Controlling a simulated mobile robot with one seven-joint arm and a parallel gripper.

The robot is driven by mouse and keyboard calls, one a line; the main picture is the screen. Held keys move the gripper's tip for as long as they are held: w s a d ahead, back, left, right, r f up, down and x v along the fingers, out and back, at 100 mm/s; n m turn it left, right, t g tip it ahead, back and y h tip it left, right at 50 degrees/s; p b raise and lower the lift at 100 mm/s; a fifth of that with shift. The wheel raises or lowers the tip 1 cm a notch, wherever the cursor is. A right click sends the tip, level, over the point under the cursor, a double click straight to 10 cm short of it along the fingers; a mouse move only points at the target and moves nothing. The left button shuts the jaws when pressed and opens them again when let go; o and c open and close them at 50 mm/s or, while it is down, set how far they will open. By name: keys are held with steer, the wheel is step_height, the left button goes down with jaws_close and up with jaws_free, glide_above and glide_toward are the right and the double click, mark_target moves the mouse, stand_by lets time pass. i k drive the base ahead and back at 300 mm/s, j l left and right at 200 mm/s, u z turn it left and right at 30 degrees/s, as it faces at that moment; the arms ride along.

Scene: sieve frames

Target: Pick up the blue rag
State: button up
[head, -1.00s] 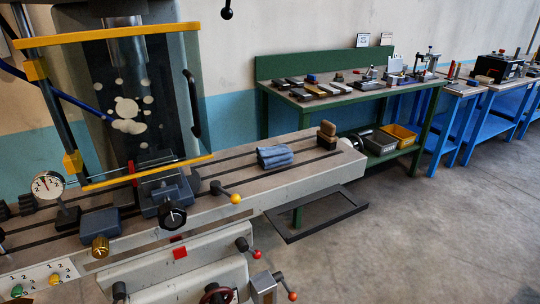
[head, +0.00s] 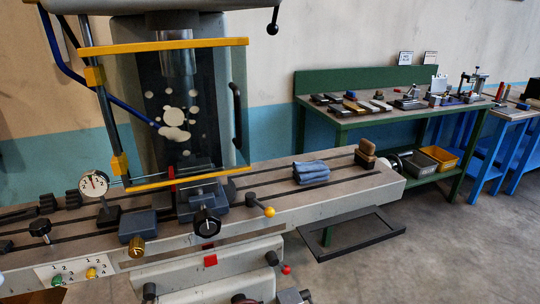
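The blue rag (head: 311,172) lies folded on the slotted milling machine table (head: 270,184), right of the machine's guarded spindle. It shows whole, with nothing over it. My gripper does not show in the head view.
A wooden brush or block (head: 365,154) stands just right of the rag. A yellow lever knob (head: 269,212) sticks out at the table's front edge. The yellow-framed guard (head: 165,46) stands to the left. A green bench (head: 341,125) with tools stands behind right. Floor is clear at the right.

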mark_target(305, 173)
steer(key=z, duration=0.95)
steer(key=j+z, duration=0.7)
steer(key=j, duration=0.15)
steer(key=i, duration=0.05)
